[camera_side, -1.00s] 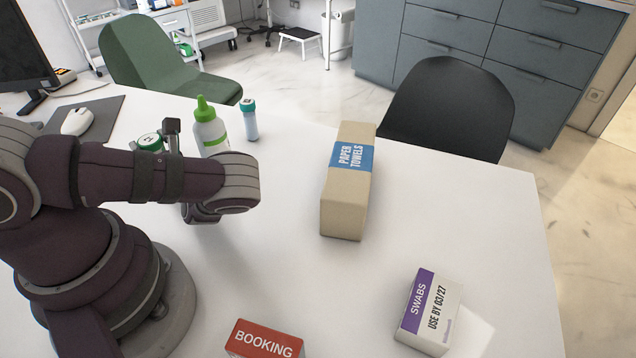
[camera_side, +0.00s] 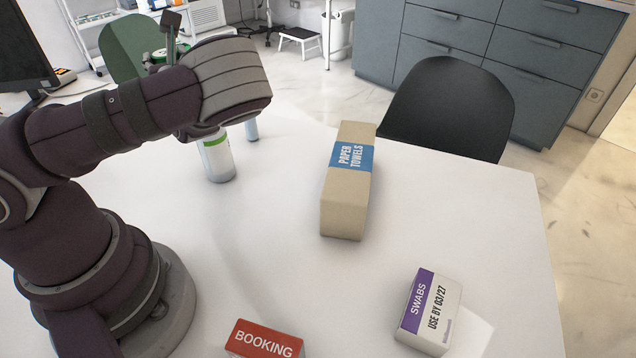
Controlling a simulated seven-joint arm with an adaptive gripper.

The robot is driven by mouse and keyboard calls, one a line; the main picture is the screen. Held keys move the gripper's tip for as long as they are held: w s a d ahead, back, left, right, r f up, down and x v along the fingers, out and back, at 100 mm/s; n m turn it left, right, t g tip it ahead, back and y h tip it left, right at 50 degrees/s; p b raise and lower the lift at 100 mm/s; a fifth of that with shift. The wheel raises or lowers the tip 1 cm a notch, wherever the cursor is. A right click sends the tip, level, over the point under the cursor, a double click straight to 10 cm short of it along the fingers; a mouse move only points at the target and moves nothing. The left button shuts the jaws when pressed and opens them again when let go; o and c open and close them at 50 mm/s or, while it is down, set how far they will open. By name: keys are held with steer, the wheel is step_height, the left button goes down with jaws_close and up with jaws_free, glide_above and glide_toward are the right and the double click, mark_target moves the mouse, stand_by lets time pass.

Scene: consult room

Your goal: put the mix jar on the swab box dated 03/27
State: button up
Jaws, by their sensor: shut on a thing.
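The swab box (camera_side: 416,322), white with a purple band reading SWABS and "USE BY 03/27", lies at the front right of the table. Nothing is on it. A green-lidded jar (camera_side: 158,56), which I take for the mix jar, shows partly behind my arm at the upper left; its label and lower body are hidden. My gripper (camera_side: 170,40) is shut on this jar and holds it raised above the table. One finger shows beside the lid; the rest is behind the arm. It is far to the left of and behind the swab box.
A tan paper towels box (camera_side: 342,212) stands mid-table between jar and swab box. A green-labelled bottle (camera_side: 218,160) and a tube (camera_side: 252,131) stand under my arm, tops hidden. A red booking box (camera_side: 262,341) is at the front edge.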

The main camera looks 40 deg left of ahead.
steer(key=w+d+f+m+t+h, duration=0.2)
steer(key=w+d+m+t+h, duration=0.65)
steer(key=w+d, duration=0.5)
steer(key=m+g+h, duration=0.2)
steer(key=m+h, duration=1.3)
steer(key=h, duration=0.6)
glide_above(445, 287)
steer(key=f, duration=0.1)
steer(key=shift+n, duration=0.25)
step_height(445, 287, down, 8)
steer(key=shift+r, duration=0.2)
steer(key=o, duration=1.1)
